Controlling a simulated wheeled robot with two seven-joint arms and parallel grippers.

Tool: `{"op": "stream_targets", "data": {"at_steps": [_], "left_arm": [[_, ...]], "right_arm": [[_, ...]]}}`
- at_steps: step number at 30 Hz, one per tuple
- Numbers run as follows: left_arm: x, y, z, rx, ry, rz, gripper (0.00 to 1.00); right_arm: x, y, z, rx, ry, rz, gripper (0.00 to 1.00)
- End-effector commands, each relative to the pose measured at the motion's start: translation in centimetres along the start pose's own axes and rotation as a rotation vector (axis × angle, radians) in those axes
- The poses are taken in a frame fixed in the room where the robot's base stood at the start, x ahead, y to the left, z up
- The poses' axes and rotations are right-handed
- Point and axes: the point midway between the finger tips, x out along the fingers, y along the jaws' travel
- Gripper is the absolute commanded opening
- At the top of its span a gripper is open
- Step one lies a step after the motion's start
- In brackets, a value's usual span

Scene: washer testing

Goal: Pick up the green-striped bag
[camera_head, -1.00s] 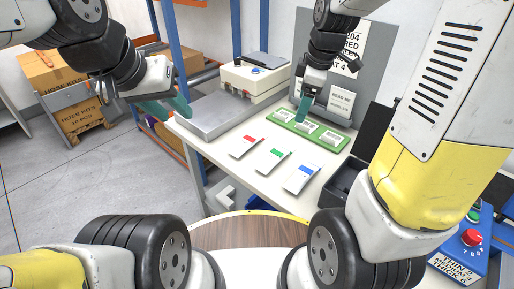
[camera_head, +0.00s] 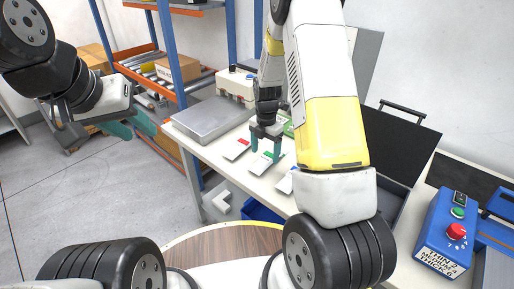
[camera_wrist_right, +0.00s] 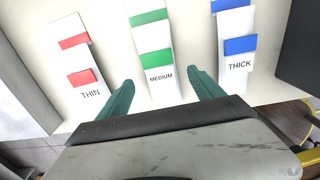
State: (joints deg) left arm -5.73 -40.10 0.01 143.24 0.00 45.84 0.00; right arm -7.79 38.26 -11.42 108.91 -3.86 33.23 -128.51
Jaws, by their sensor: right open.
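The green-striped bag (camera_wrist_right: 150,38) is white with a green band. It lies flat on the table, at the middle of a row, at the upper end of a white card (camera_wrist_right: 158,78) marked MEDIUM that has its own green band. In the head view the bag (camera_head: 262,163) is partly hidden by my right gripper (camera_head: 265,150). That gripper is open and empty, pointing down, with its teal fingers to either side of the MEDIUM card in the right wrist view (camera_wrist_right: 161,80). My left gripper (camera_head: 132,127) is open and empty, away from the table at the left.
A red-striped bag (camera_wrist_right: 70,32) lies left and a blue-striped one (camera_wrist_right: 234,20) right, each on its card. A metal plate (camera_head: 212,117), a white device (camera_head: 237,83), an open black case (camera_head: 392,143) and a blue button box (camera_head: 442,238) stand around.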

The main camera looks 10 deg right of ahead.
Motion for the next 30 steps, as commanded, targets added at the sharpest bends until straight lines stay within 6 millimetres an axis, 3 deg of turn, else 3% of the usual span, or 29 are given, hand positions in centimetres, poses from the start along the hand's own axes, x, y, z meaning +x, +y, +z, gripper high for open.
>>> {"op": "stream_targets", "data": {"at_steps": [6,14,25,30], "left_arm": [[0.0,0.0,0.0,0.0,0.0,0.0,0.36],[0.0,0.0,0.0,0.0,0.0,0.0,0.36],[0.0,0.0,0.0,0.0,0.0,0.0,0.36],[0.0,0.0,0.0,0.0,0.0,0.0,0.36]], "right_arm": [[2.8,-0.1,-0.1,0.001,0.001,-0.001,0.76],[2.9,-0.1,0.0,0.002,0.0,0.001,0.76],[2.9,-0.1,0.0,0.002,0.0,0.001,0.04],[2.9,-0.1,0.0,0.002,-0.001,0.001,0.04]]}}
